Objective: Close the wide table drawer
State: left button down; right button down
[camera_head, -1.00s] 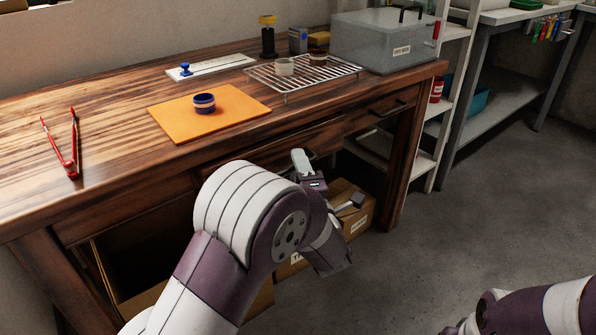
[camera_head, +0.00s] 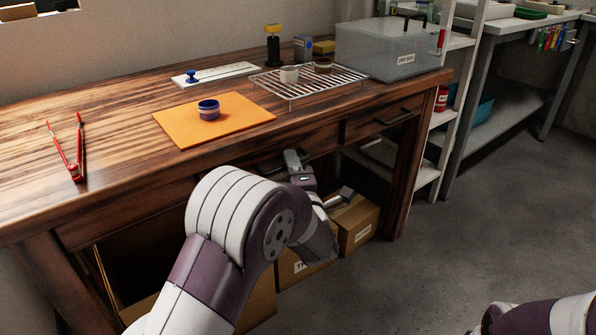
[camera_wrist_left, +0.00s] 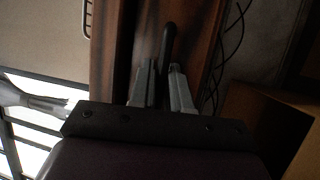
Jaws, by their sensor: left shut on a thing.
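The wide table drawer (camera_head: 312,139) is under the front edge of the wooden table, left of a narrower drawer. My left forearm and wrist hide much of its front. My left gripper (camera_head: 293,160) is at the drawer front, below the tabletop edge. In the left wrist view, its two grey fingers (camera_wrist_left: 165,85) are on either side of the dark bar handle (camera_wrist_left: 169,42) and shut on it. I cannot tell exactly how far the drawer stands out. My right gripper is outside the frames; only part of my right arm shows at the lower right.
The narrower drawer (camera_head: 383,118) looks shut. Cardboard boxes (camera_head: 357,222) stand below the table. On the tabletop are an orange mat (camera_head: 235,122), red tongs (camera_head: 77,158), a wire rack (camera_head: 300,88) and a grey box (camera_head: 385,50). The floor at the right is clear.

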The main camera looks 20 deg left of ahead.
pick_arm(q)
jog(key=c, duration=1.4)
grip_release()
jog(key=shift+a+r, duration=0.1)
jog(key=shift+o, duration=1.2)
jog(key=shift+w+a, duration=0.1)
jog(key=shift+w, duration=0.05)
jog(key=p+v, duration=0.4)
jog(key=v, duration=0.8)
jog(key=shift+s+d+f, duration=0.25)
